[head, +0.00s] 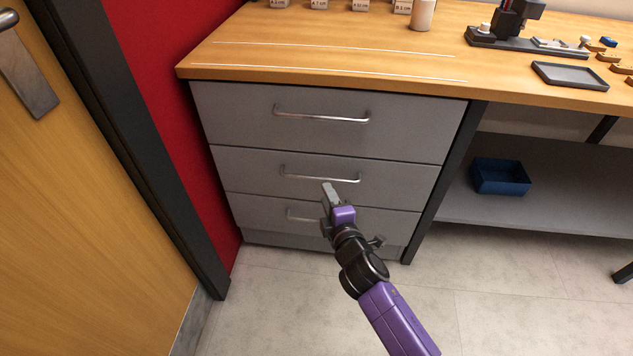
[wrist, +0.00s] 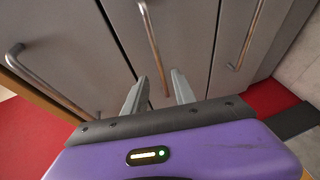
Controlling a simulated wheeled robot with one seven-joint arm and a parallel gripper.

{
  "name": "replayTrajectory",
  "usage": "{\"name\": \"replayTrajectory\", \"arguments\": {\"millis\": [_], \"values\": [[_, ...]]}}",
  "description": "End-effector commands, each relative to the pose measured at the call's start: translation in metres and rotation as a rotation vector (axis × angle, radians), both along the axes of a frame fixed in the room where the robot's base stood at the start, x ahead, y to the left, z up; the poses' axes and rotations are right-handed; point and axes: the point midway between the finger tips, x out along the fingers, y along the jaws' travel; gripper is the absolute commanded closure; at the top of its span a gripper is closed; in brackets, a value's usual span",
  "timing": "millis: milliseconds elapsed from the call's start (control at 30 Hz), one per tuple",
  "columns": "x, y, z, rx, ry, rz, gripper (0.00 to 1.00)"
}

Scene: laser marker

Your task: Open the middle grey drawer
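The middle grey drawer (head: 250,172) is shut, flush with the drawers above and below. Its metal bar handle (head: 300,177) runs across its front, and in the wrist view this handle (wrist: 152,45) appears between my two fingers. My gripper (head: 329,188) is at the right half of that handle, and its tip overlaps the handle's lower edge in the head view. In the wrist view my gripper (wrist: 158,88) has its fingers spread apart, with nothing clamped. I cannot tell whether the fingers reach around the bar or stop short of it.
The top drawer (head: 320,130) and bottom drawer (head: 265,212) are shut, and my arm partly covers the bottom handle (head: 300,215). A wooden worktop (head: 330,50) is above. A red wall (head: 165,90) and door are at left. A blue bin (head: 500,178) sits on the right shelf.

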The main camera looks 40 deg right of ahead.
Motion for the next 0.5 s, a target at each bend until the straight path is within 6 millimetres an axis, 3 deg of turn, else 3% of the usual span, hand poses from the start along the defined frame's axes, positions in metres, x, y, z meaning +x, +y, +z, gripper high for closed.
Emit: {"name": "replayTrajectory", "arguments": {"millis": [500], "values": [[0.058, -0.032, -0.012, 0.003, -0.004, 0.001, 0.68]]}}
